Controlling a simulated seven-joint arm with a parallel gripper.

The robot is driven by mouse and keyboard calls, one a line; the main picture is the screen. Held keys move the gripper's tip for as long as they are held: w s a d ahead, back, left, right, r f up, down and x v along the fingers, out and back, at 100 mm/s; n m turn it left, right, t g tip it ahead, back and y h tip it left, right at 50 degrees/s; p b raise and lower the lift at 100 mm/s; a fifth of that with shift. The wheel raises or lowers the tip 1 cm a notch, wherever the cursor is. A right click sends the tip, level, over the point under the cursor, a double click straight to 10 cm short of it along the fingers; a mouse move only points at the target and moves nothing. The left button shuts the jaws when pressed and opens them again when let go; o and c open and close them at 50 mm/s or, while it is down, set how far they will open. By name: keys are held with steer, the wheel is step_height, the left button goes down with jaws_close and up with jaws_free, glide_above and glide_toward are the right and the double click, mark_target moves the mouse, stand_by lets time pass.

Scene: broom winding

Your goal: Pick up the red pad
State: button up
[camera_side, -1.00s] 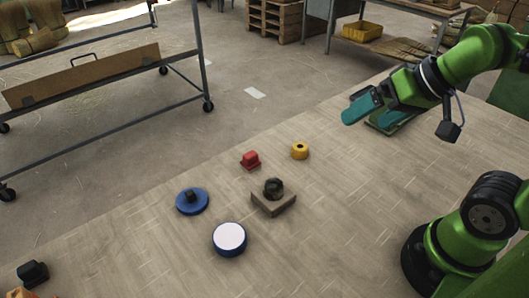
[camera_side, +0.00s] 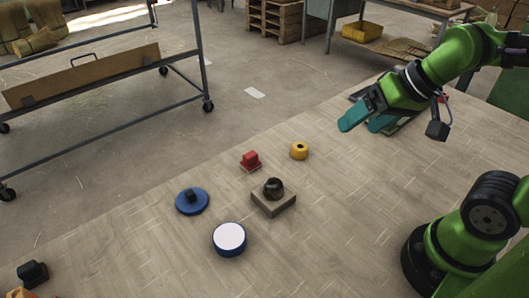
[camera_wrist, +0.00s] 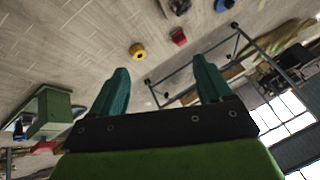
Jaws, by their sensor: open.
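The red pad (camera_side: 250,161) is a small red block with a raised grip, lying on the wooden table left of the yellow ring. It also shows in the wrist view (camera_wrist: 179,38), beyond my fingertips. My gripper (camera_side: 362,118) has teal fingers and is held above the table, to the upper right of the red pad and well apart from it. In the wrist view my gripper (camera_wrist: 162,78) shows its two fingers spread wide with nothing between them.
A yellow ring (camera_side: 299,151) sits right of the red pad. A dark knob on a square block (camera_side: 274,200), a blue disc with a black grip (camera_side: 192,202) and a white-topped blue disc (camera_side: 229,239) stand nearer the front. The table between my gripper and the ring is clear.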

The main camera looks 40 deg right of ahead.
steer(key=w+a+f+n+g, duration=0.1)
steer(key=w+a+n+g, duration=0.15)
steer(key=w, duration=0.75)
steer(key=n+g+h, duration=0.1)
steer(key=g+h, duration=0.1)
steer(key=g, duration=0.2)
glide_above(250, 154)
step_height(250, 154, down, 5)
steer(key=f, duration=1)
steer(key=shift+s+d+f, duration=0.15)
steer(key=shift+s+d, duration=0.2)
steer(key=shift+w+a+f, duration=0.1)
steer(key=shift+f, duration=0.95)
steer(key=shift+w+a+f, duration=0.1)
steer(key=shift+w+f, duration=0.05)
steer(key=shift+f, duration=0.9)
steer(key=shift+w+a+f, duration=0.1)
steer(key=shift+f, duration=0.95)
steer(key=c, duration=1.1)
